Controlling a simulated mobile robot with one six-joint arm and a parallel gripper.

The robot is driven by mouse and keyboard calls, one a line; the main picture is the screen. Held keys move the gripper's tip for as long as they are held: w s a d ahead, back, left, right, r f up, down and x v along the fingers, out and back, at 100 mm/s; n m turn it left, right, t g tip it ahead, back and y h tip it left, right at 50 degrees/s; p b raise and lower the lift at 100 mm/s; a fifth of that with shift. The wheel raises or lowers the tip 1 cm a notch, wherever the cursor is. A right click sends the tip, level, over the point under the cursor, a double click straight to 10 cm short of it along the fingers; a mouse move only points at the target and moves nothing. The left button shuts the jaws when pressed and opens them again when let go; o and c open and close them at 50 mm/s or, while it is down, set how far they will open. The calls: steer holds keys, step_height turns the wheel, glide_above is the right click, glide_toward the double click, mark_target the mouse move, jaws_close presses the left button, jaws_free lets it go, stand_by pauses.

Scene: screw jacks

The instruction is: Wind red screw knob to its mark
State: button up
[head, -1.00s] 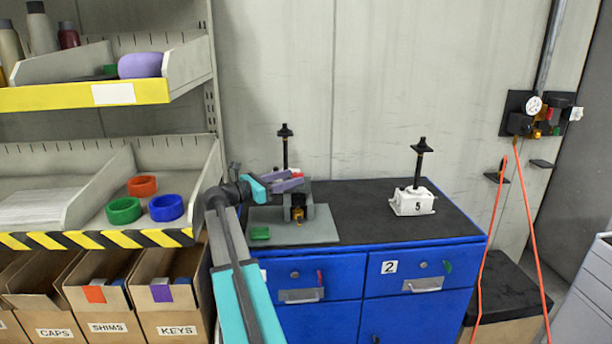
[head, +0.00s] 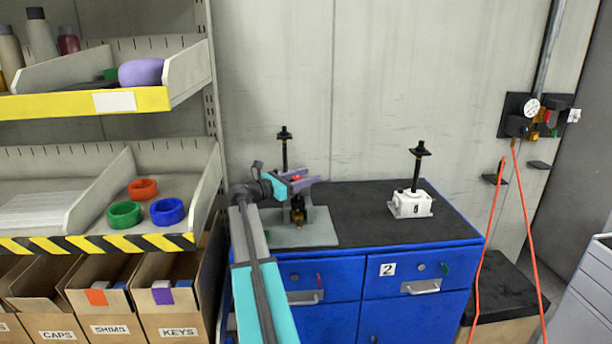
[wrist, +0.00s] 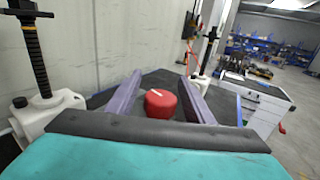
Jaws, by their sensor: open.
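The red screw knob (wrist: 161,104) has a pale line on its top. In the wrist view it sits between the two purple fingers of my gripper (wrist: 160,82), which are open with a gap on each side of it. In the head view only a bit of the red knob (head: 296,178) shows beside my gripper (head: 303,184), above a grey fixture (head: 319,222) on the cabinet top. I cannot make out the knob's mark.
A white screw jack labelled 5 (head: 410,205) stands to the right on the blue cabinet (head: 425,262). Another jack's black screw (head: 284,150) rises behind my gripper; its white base (wrist: 48,112) shows in the wrist view. The black top between them is clear.

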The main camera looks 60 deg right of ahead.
steer(key=c, duration=0.9)
steer(key=shift+w+d, duration=0.15)
steer(key=shift+c, duration=0.7)
steer(key=shift+n+t+h, duration=0.3)
steer(key=shift+n+t, duration=0.2)
steer(key=shift+t, duration=0.2)
steer(key=shift+w+n+t+h+p, duration=0.25)
steer(key=shift+n+t, duration=0.7)
steer(key=shift+t, duration=0.5)
steer(key=shift+w+n+t+h+p, duration=0.1)
steer(key=shift+w+n+t+h, duration=0.15)
steer(key=shift+n+t, duration=0.95)
steer(key=n+t, duration=0.1)
steer(key=t, duration=0.1)
steer(key=w+n+t+p, duration=0.1)
steer(key=t, duration=0.2)
steer(key=shift+w+n+t+y+p, duration=0.2)
steer(key=shift+n+t+y+p, duration=0.2)
steer(key=shift+n+t, duration=0.3)
steer(key=shift+w+n+t+y+p, duration=0.15)
steer(key=shift+n+t+y+p, duration=0.25)
steer(key=shift+t, duration=0.35)
